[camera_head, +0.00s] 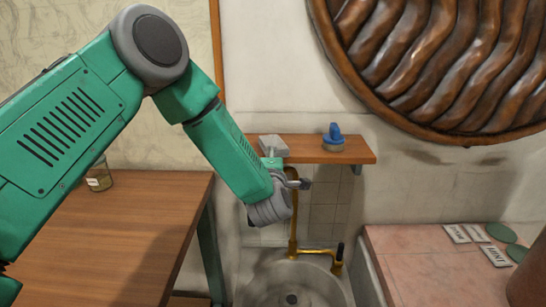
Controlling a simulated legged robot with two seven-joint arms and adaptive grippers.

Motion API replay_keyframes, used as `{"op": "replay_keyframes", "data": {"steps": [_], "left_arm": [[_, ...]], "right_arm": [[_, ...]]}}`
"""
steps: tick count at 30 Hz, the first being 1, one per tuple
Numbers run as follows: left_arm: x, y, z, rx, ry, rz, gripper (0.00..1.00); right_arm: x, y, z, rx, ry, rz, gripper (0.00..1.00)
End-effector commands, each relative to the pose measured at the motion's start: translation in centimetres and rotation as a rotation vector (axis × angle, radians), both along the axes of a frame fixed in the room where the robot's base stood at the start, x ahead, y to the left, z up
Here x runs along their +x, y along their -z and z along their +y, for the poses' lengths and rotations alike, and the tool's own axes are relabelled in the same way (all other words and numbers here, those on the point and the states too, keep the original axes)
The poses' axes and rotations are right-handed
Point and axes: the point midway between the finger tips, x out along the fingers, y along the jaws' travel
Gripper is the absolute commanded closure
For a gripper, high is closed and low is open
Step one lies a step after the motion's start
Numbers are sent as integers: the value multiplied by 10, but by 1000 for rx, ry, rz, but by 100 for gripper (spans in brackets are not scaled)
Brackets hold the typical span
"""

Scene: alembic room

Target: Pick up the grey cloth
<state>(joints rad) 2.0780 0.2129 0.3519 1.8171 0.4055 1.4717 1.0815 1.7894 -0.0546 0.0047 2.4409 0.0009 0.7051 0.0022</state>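A small light-grey item that looks like the grey cloth (272,145) lies on the left part of the wooden wall shelf (356,157). My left arm reaches in from the left, and its gripper (298,183) is just below the shelf's front edge, below and slightly right of the cloth. The gripper appears apart from the cloth. Its fingers are small and seen at an angle, so I cannot tell whether they are open or shut. My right gripper is out of view.
A blue-topped item (333,138) stands on the shelf, right of the cloth. Below are a brass tap (315,252) and a round basin (290,285). A wooden table (120,235) with a glass jar (99,177) is at left. A pink tiled counter (420,255) holds labels and green discs.

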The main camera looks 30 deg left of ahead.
Motion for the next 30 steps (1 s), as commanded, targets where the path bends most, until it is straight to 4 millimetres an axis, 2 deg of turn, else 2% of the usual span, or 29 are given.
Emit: {"op": "replay_keyframes", "data": {"steps": [1,2,5,12,20,23,30], "left_arm": [[0,0,0,0,0,0,95],[0,0,0,0,0,0,100],[0,-1,0,0,0,0,100],[0,-27,0,0,-1,-1,100],[-1,-25,0,1,0,0,100],[-8,-29,-4,0,2,2,100],[-38,-42,-19,-1,2,2,100]], "right_arm": [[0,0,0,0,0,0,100],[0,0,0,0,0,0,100],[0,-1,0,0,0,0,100],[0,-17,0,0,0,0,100],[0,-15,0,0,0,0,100],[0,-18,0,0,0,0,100],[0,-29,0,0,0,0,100]]}}
